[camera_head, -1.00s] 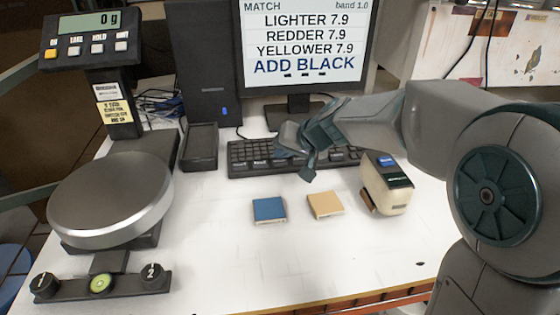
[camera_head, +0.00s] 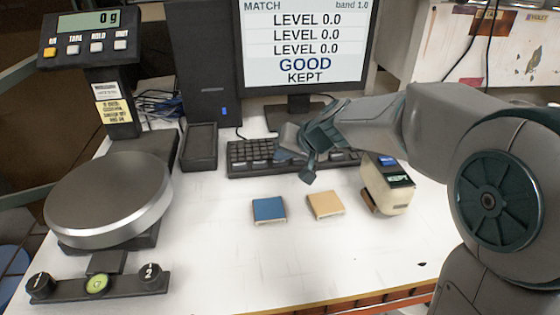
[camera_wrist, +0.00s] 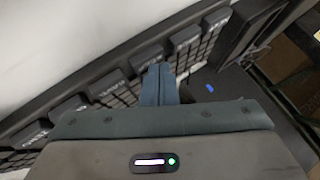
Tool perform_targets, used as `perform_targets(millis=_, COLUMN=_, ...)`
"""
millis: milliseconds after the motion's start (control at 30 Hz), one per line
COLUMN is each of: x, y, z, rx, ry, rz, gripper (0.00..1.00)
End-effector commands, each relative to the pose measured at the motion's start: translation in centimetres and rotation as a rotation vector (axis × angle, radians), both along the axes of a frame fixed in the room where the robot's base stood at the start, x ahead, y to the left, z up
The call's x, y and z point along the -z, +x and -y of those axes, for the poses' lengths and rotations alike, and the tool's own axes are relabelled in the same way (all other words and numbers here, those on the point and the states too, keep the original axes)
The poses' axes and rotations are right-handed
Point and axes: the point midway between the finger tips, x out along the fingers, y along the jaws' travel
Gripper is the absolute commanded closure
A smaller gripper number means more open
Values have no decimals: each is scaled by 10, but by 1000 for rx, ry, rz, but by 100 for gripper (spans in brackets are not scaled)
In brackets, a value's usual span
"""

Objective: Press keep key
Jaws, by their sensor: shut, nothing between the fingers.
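The black keyboard (camera_head: 250,152) lies on the white table below the monitor. My gripper (camera_head: 283,154) is over its middle, fingers together and empty. In the wrist view the shut fingertips (camera_wrist: 160,72) overlap the keyboard (camera_wrist: 105,90), beside a row of large labelled keys. The labels are too blurred to read surely, so I cannot tell which is the keep key, and the fingers hide part of the row. I cannot tell whether the tips touch a key. The monitor (camera_head: 305,72) reads "LEVEL 0.0" on three lines, then "GOOD" and "KEPT".
A blue square (camera_head: 269,209) and a tan square (camera_head: 325,205) lie in front of the keyboard. A cream handheld device (camera_head: 388,188) stands to their right.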

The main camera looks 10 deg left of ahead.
Motion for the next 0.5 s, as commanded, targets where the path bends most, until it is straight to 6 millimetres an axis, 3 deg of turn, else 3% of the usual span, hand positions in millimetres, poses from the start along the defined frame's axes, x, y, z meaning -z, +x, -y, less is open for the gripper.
perform_targets(millis=500, x=-16, y=0, z=0, rx=-1, ry=0, rz=1, gripper=100)
